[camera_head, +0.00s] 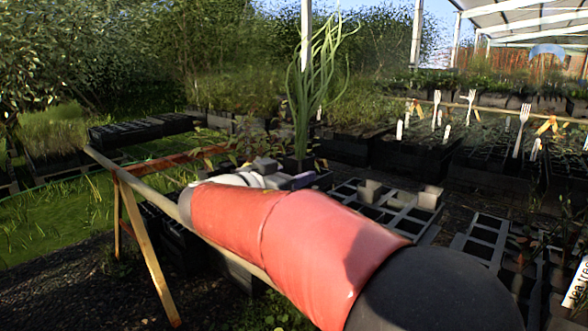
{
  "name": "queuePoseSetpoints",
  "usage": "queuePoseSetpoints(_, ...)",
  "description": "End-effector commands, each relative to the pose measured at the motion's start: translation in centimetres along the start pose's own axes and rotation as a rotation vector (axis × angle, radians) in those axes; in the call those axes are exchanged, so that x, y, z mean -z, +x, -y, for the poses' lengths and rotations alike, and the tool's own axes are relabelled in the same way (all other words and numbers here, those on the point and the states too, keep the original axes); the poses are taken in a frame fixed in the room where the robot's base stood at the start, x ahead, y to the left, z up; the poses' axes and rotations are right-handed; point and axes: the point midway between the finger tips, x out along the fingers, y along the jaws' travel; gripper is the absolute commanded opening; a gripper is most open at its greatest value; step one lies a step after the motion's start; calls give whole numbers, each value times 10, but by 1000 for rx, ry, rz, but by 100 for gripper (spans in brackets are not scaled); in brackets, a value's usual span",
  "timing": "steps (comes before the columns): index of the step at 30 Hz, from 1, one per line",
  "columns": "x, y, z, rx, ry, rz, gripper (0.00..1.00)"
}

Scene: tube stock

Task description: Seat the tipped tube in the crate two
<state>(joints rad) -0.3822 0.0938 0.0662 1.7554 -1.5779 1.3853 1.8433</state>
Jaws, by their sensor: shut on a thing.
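I cannot tell which is crate two. My gripper is not visible, and no tipped tube can be made out.
A tall green plant (305,100) stands in a dark pot behind my arm. A wooden rail (150,240) on legs runs at the left. Black trays of seedlings with white labels (399,130) and forks (522,130) fill the back right. A label (576,285) stands at the right edge.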

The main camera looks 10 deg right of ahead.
Motion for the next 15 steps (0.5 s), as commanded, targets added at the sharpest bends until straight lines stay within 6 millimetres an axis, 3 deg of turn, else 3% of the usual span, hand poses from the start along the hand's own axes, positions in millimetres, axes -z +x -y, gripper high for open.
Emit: queuePoseSetpoints(15,-10,0,0,0,2,-1,16)
